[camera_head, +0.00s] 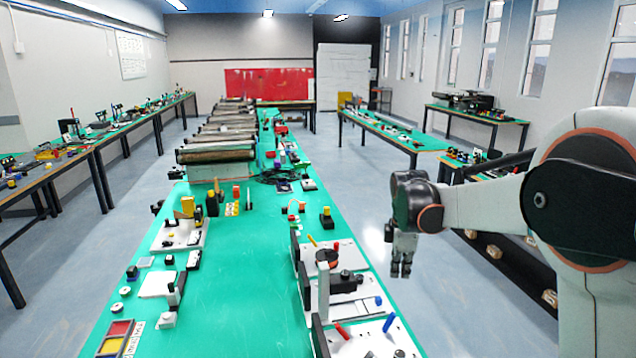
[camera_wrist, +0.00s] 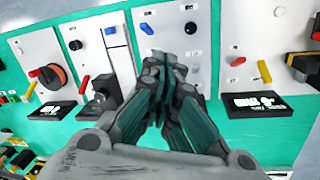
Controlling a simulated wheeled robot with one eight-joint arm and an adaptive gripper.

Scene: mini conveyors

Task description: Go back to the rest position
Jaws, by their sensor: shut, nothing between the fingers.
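My gripper (camera_head: 401,268) hangs pointing down at the right edge of the green table (camera_head: 235,285), over the gap beside it in the head view. In the wrist view my gripper (camera_wrist: 168,62) has its fingers together with nothing between them. Below it are white panels (camera_wrist: 177,30) with knobs and levers, apart from the fingers as far as I can tell. My arm (camera_head: 480,207) reaches in from the right.
White mini conveyor stations (camera_head: 345,295) line the table's right side, with blue and red levers. A roller conveyor (camera_head: 217,155) stands farther back. A side table (camera_head: 385,130) stands at right. Floor (camera_head: 345,190) is clear between the tables.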

